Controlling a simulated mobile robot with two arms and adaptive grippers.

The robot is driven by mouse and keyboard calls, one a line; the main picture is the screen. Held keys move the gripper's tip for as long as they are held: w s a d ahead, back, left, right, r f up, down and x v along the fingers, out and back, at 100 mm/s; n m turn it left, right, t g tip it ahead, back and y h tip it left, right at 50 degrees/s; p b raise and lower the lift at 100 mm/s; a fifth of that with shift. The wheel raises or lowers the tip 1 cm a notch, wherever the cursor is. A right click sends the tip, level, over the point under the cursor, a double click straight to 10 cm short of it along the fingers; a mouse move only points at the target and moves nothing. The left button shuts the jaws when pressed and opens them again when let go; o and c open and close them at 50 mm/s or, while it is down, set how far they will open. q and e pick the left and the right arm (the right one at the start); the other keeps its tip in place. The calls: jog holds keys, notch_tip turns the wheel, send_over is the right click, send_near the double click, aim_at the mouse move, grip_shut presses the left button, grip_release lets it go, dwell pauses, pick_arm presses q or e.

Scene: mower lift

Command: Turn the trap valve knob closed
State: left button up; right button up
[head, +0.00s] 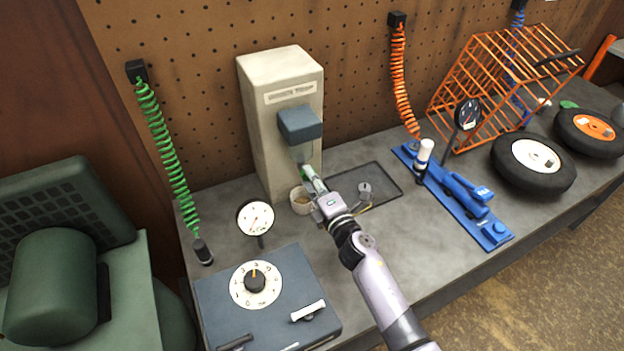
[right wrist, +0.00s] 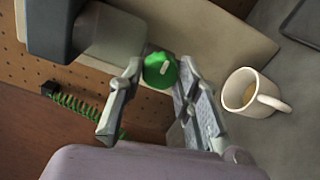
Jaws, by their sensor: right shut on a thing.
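The cream trap cabinet (head: 280,130) stands against the pegboard, with a blue-grey block (head: 300,124) on its front. The trap valve knob is green and round with a white bar mark, and shows in the right wrist view (right wrist: 161,71) below a grey cylinder. My right gripper (head: 309,179) reaches in below the block. In the right wrist view its fingers (right wrist: 160,77) lie on both sides of the knob, shut on it. The white bar is slightly tilted in that view. In the head view the gripper hides most of the knob. My left gripper is not in view.
A white mug (head: 299,203) stands close beside the right gripper; it also shows in the wrist view (right wrist: 250,93). A round gauge (head: 256,217) and blue dial box (head: 228,312) stand to the left. A blue tool rail (head: 488,231) and wheels lie right.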

jog(key=o, duration=1.1)
jog(key=shift+o, duration=0.2)
jog(key=shift+s, duration=0.1)
jog(key=v, duration=1.1)
jog(key=shift+s+d, duration=0.15)
jog(key=shift+s, duration=0.25)
